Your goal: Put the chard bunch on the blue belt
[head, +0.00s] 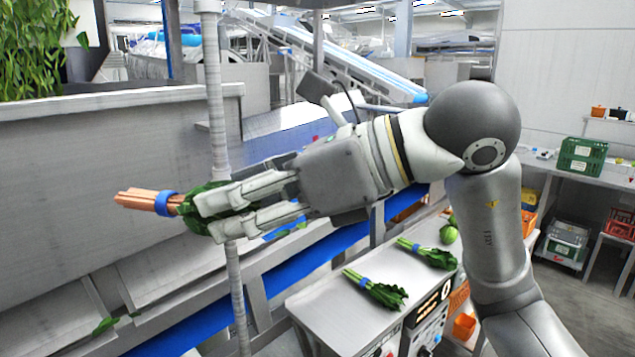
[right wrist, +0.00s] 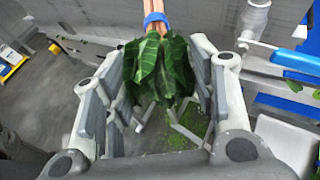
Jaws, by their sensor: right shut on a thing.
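My right gripper (head: 238,208) is shut on a leafy bunch (head: 150,201) with pale orange-pink stems and a blue band, likely the chard bunch. Its stems point left in the head view, and its dark leaves are between the fingers. In the right wrist view the bunch (right wrist: 158,65) hangs between the fingers (right wrist: 165,95), stems toward the top. The blue belt (head: 300,267) runs diagonally below and behind the gripper, partly hidden by my arm. My left gripper is not in view.
Two green bunches (head: 374,288) (head: 428,254) and a round green vegetable (head: 449,232) lie on a metal counter (head: 330,303) at the lower right. A grey vertical post (head: 216,110) stands beside the gripper. A grey metal wall (head: 90,190) fills the left.

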